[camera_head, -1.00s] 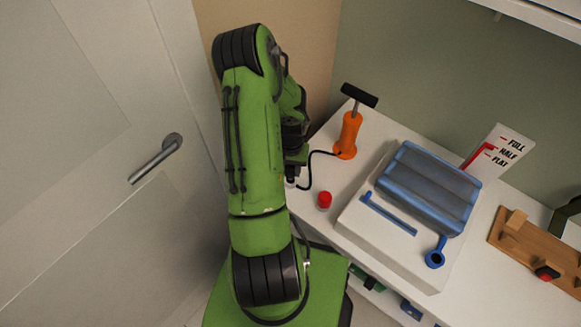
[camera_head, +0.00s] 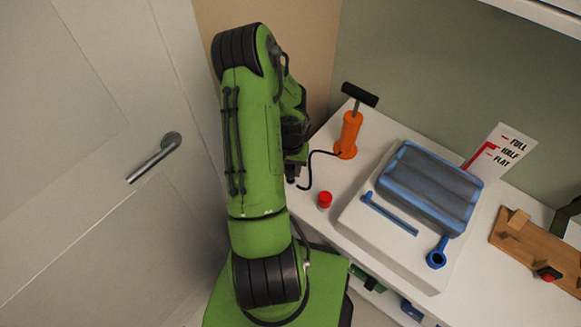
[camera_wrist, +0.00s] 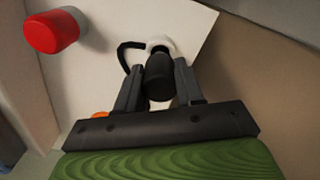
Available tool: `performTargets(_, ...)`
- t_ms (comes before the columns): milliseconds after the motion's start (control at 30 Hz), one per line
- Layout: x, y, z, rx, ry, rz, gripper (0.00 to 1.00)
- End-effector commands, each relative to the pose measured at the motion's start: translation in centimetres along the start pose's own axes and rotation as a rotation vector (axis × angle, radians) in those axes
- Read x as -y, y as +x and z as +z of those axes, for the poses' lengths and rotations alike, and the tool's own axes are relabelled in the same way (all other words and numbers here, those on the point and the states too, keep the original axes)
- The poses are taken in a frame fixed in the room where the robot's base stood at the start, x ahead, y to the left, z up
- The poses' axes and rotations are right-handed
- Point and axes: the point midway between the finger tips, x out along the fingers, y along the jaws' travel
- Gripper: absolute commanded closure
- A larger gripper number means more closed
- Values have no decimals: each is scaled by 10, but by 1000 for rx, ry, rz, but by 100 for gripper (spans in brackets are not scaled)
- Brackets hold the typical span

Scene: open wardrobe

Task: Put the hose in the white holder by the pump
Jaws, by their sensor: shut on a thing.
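The orange pump (camera_head: 349,134) with a black T-handle stands upright on the white shelf, right of my arm. The thin black hose (camera_head: 321,153) curves from its base toward my gripper, which my arm mostly hides in the head view. In the wrist view my gripper (camera_wrist: 160,68) is shut on the hose's thick black end (camera_wrist: 159,80), held between both fingers. A round white piece that looks like the holder (camera_wrist: 160,43) shows just beyond the hose end, lined up with it. I cannot tell whether the end is inside it or only touching or above it.
A red-topped cap (camera_head: 324,200) stands near the shelf's front edge; it also shows in the wrist view (camera_wrist: 52,33). Right of it is a white base (camera_head: 375,250) with a blue ribbed mattress (camera_head: 428,187). A door (camera_head: 90,170) is at left.

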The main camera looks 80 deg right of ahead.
Motion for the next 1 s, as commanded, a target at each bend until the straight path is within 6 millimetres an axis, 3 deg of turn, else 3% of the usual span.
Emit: performTargets(1000,0,9,0,-1,4,0,100)
